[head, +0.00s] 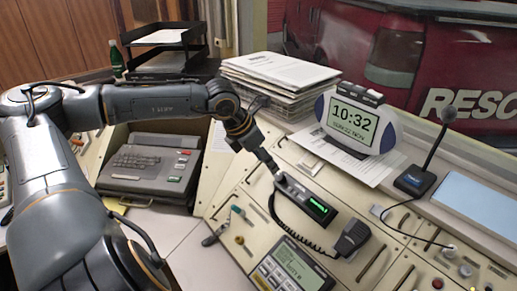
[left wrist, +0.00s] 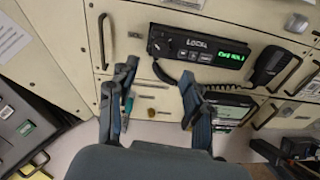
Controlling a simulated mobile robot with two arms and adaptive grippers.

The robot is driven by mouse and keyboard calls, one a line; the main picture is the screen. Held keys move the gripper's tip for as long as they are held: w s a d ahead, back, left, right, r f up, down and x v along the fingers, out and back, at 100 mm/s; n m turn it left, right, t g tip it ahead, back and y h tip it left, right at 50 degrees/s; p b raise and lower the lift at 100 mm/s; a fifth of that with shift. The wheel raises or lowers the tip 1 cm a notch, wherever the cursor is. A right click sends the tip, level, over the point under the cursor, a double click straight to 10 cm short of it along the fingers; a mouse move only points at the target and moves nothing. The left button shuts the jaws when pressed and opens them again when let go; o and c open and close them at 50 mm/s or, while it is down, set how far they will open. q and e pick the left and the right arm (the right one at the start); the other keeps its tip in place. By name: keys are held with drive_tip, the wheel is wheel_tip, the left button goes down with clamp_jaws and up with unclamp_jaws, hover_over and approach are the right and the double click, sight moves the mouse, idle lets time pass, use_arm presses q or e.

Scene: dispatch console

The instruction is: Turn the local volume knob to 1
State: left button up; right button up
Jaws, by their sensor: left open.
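The radio unit marked LOCAL (left wrist: 180,44) is a black box with a green lit display, set in the cream console. Its round volume knob (left wrist: 157,45) appears at the left end of its face; its setting is too small to read. In the head view the radio (head: 302,198) lies just below and right of my left gripper (head: 270,165). In the left wrist view my left gripper (left wrist: 158,72) is open and empty, its fingers apart below the knob in the picture. The knob is not clear in the head view. My right gripper is not in view.
A handset (head: 352,238) on a coiled cord sits right of the radio. A screen device (head: 292,268) is set below it. A clock (head: 352,124), paper stack (head: 278,78) and desk microphone (head: 416,180) stand behind. Console handles stick up nearby.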

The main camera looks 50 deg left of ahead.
use_arm(q)
drive_tip(key=v, duration=0.4)
idle(0.7)
